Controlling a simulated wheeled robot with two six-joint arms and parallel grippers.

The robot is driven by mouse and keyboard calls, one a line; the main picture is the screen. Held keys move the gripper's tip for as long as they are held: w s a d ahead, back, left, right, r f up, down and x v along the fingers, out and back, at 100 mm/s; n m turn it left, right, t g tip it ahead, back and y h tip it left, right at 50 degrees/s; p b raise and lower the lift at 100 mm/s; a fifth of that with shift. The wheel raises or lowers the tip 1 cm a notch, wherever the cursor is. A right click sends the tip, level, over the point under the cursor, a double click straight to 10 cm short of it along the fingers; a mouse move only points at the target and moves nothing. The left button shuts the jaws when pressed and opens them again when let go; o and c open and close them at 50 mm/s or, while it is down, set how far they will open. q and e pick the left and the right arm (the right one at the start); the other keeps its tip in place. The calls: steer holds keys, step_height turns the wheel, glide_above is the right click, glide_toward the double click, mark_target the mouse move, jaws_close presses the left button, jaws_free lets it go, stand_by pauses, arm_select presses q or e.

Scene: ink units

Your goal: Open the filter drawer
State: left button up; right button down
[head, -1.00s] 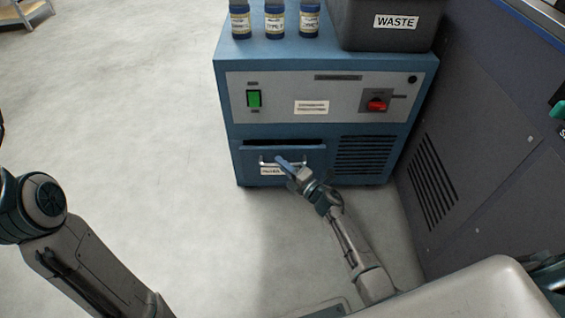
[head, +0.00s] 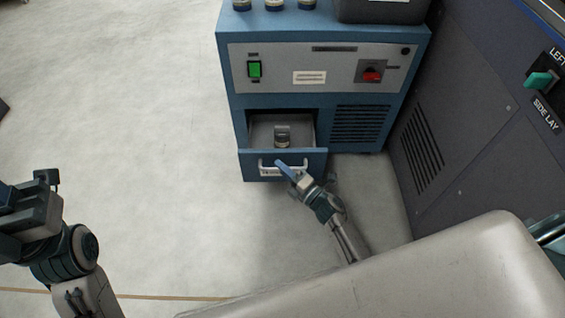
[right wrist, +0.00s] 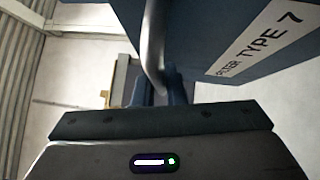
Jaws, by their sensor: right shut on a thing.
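The filter drawer (head: 312,163) at the lower left of the blue unit stands pulled out, with its inside showing in the head view. A small cylindrical item (head: 282,135) stands in it. My right gripper (head: 284,168) is shut on the drawer's pale bar handle (head: 268,164). In the right wrist view the handle (right wrist: 153,45) runs down between the fingers, beside the drawer front (right wrist: 215,35) with its "TYPE 7" label. My left gripper (head: 28,205) is at the left edge, away from the unit; its fingers are not clear.
The blue unit (head: 225,75) carries several bottles (head: 275,4) and a dark bin (head: 385,10) on top. Its front has a green switch (head: 255,69) and a red knob (head: 371,76). A dark machine (head: 470,120) stands close on the right. Floor at left is clear.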

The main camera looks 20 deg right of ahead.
steer(key=shift+s, duration=0.15)
steer(key=c, duration=1.5)
jaws_free()
steer(key=p+v, duration=0.1)
steer(key=v, duration=0.9)
steer(key=shift+s+d+p, duration=0.25)
steer(key=shift+s+p, duration=0.1)
